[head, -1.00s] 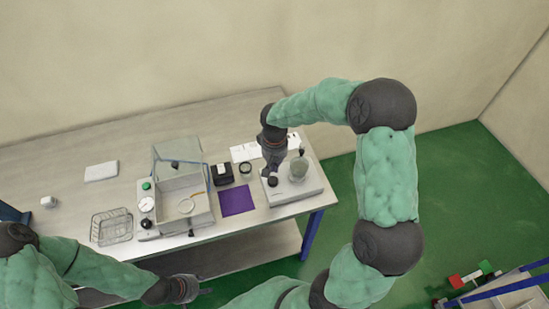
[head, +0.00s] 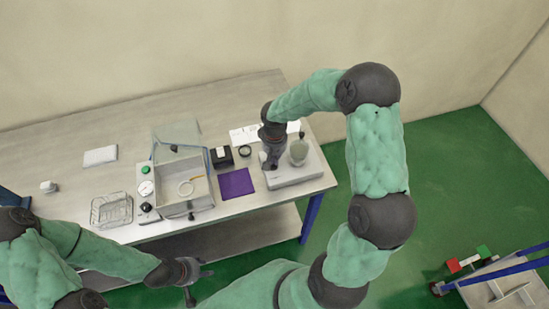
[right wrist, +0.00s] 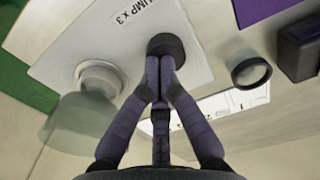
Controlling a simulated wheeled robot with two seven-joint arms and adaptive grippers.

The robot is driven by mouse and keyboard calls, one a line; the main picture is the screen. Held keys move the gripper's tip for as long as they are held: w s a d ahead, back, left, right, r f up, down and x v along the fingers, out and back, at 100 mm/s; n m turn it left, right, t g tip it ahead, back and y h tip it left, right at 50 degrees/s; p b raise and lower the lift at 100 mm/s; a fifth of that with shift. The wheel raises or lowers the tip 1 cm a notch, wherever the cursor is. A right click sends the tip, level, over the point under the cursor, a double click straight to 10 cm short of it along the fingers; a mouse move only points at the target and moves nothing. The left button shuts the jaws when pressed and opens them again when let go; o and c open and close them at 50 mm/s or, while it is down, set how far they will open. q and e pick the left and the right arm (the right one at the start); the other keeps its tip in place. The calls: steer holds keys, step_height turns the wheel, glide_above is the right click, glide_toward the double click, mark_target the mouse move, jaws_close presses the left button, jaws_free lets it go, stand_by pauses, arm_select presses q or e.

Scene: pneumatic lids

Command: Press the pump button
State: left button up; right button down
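The pump button is a dark round knob (right wrist: 165,46) on a light plate (right wrist: 60,55) with a label ending in "UMP x 3". In the head view the plate (head: 305,176) sits at the table's right end. My right gripper (right wrist: 160,78) is shut with its fingertips together at the knob's near edge, overlapping it in view; I cannot tell whether they touch or press it. In the head view my right gripper (head: 270,164) points down over the plate and hides most of the knob. My left gripper (head: 200,285) is open and empty in front of the table.
A translucent dome (head: 298,151) stands on the plate beside the knob. A purple mat (head: 236,183), a dark box (head: 221,157) and a dark ring (head: 245,151) lie to the left. Farther left are an open-lidded chamber (head: 186,212) and a wire basket (head: 112,210).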

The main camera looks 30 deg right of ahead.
steer(key=shift+f+b, duration=0.5)
steer(key=shift+f, duration=0.25)
steer(key=shift+s+r, duration=0.1)
steer(key=shift+r+p, duration=0.35)
steer(key=r+p, duration=0.2)
steer(key=r, duration=0.2)
steer(key=shift+w+r+p, duration=0.15)
steer(key=shift+w+p, duration=0.05)
steer(key=shift+p, duration=0.1)
step_height(320, 180, up, 9)
steer(key=shift+s, duration=0.1)
stand_by(1.1)
